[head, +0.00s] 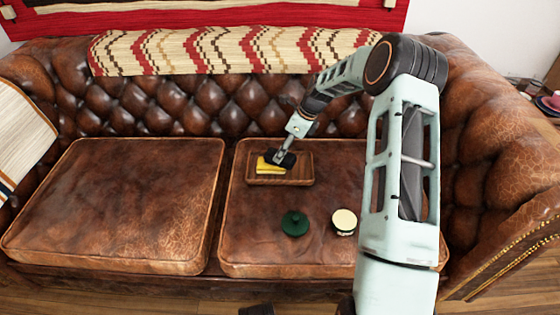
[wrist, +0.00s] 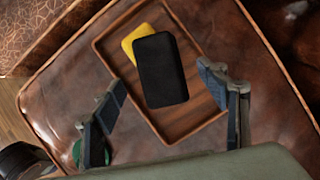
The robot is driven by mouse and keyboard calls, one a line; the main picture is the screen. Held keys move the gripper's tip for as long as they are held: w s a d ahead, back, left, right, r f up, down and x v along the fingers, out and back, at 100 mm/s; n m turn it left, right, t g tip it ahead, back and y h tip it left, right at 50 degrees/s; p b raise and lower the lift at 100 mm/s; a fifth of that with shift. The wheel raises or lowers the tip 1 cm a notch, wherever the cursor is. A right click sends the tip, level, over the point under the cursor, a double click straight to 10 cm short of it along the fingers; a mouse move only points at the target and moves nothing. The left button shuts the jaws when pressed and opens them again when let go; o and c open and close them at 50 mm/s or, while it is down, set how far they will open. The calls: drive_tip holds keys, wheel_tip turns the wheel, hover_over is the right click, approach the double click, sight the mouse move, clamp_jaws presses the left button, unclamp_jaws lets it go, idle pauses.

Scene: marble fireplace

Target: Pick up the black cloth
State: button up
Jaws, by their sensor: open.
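The black cloth (wrist: 162,72) is a dark, rounded rectangular pad in the wrist view. It lies in a wooden tray (wrist: 190,131) and partly covers a yellow cloth (wrist: 131,42). My gripper (wrist: 161,82) is open, with one finger on each side of the black cloth's near end and nothing held. In the head view my gripper (head: 282,156) is over the tray (head: 306,171), above the yellow cloth (head: 270,168). There the dark gripper and the black cloth are hard to tell apart.
The tray sits on the right seat cushion of a brown tufted leather sofa (head: 130,200). A green round tin (head: 294,223) and a cream-topped round tin (head: 344,221) stand in front of it. A patterned blanket (head: 220,50) covers the backrest. The left cushion is clear.

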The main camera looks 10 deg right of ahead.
drive_tip(key=shift+b+x, duration=0.75)
drive_tip(key=shift+x, duration=1.35)
drive_tip(key=shift+f, duration=0.25)
drive_tip(key=c, duration=1.3)
drive_tip(key=shift+r, duration=0.1)
wheel_tip(320, 180, up, 4)
drive_tip(key=shift+f+p, duration=0.15)
drive_tip(key=shift+p, duration=0.5)
drive_tip(key=s+r+p, duration=0.1)
drive_tip(key=s+r, duration=0.2)
drive_tip(key=s, duration=0.1)
drive_tip(key=s+r+p, duration=0.2)
drive_tip(key=s+r, duration=0.1)
drive_tip(key=s, duration=0.2)
drive_tip(key=s+r+p, duration=0.2)
drive_tip(key=s+r, duration=0.1)
drive_tip(key=s, duration=0.2)
drive_tip(key=shift+d+r, duration=0.1)
drive_tip(key=shift+r, duration=0.25)
